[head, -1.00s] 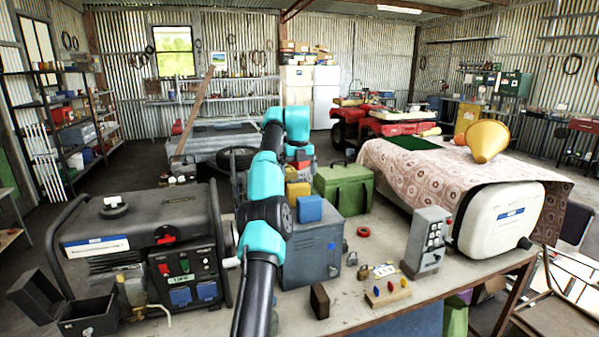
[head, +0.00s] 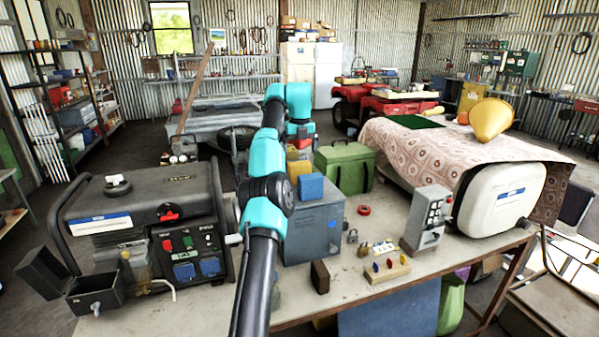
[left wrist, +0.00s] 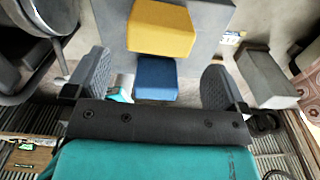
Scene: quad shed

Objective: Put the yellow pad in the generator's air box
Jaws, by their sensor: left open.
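The yellow pad (head: 299,169) lies on top of a grey metal cabinet (head: 312,232), behind a blue pad (head: 311,187). In the left wrist view the yellow pad (left wrist: 160,28) is in full sight ahead of the jaws, with the blue pad (left wrist: 156,78) nearer. My left gripper (head: 300,148) is above and behind the pads in the head view. In the left wrist view its fingers (left wrist: 154,88) are wide apart, with nothing held. The generator (head: 150,230) stands at the left. An open black box (head: 95,292), lid up, is at its front left corner. My right gripper is not in view.
A green case (head: 345,168) stands behind the cabinet. A dark block (head: 320,277), padlocks, a board with coloured pegs (head: 388,270) and a grey switch box (head: 426,220) stand to the right. A white tank (head: 503,200) is at the far right. The bench front is mostly clear.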

